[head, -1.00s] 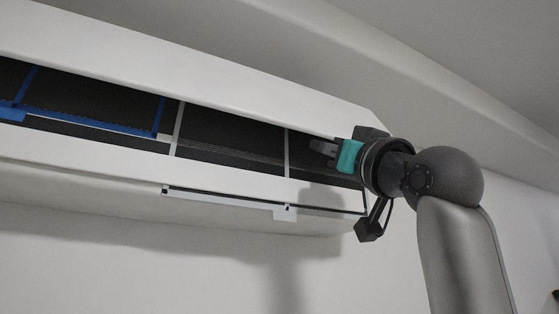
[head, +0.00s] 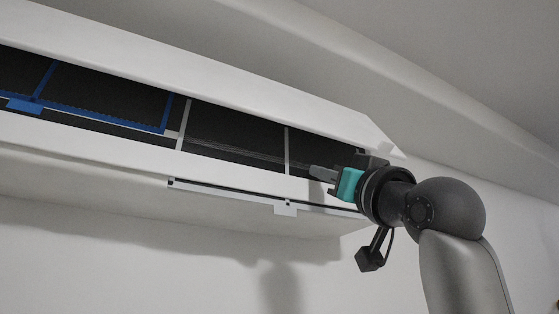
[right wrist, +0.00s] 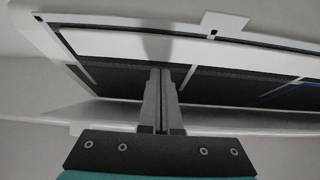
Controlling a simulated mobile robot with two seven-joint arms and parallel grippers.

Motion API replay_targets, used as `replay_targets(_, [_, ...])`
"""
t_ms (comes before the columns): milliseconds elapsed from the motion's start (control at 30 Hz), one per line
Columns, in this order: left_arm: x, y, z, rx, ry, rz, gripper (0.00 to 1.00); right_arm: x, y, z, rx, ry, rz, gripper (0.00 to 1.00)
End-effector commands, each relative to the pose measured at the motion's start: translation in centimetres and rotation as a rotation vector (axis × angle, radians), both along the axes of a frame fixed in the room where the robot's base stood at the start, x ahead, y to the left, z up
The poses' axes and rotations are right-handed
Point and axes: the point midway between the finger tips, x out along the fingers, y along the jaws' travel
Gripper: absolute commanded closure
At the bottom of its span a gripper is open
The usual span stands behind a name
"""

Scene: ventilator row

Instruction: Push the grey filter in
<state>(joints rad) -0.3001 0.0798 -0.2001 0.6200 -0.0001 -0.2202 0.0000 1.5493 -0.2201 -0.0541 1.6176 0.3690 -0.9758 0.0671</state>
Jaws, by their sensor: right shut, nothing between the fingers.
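The grey filter (head: 235,198) shows as a thin light-grey edge with a small tab along the underside of the white wall unit (head: 120,160), standing out below its lower lip. In the right wrist view the grey filter (right wrist: 225,27) runs across the top, its tab pointing up. My right gripper (head: 312,173) is shut and empty. Its fingertips are at the right end of the dark opening, above and right of the tab, apart from it. In the right wrist view my right gripper (right wrist: 160,72) points at the dark opening; contact there cannot be told. My left gripper is not in view.
A blue-framed filter (head: 165,115) with a blue tab sits in the left part of the opening. Pale dividers (head: 183,128) split the opening. The unit's raised white cover (head: 200,80) hangs over it. The space below the unit is clear in front of the wall.

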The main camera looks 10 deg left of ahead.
Motion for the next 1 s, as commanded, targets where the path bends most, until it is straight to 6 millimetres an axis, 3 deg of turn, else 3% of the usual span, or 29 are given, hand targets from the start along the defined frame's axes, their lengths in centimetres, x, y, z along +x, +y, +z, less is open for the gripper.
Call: replay_targets(1000, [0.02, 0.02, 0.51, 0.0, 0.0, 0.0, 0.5, 0.68, 0.48, 0.05, -0.001, 0.002, 0.0, 1.0])
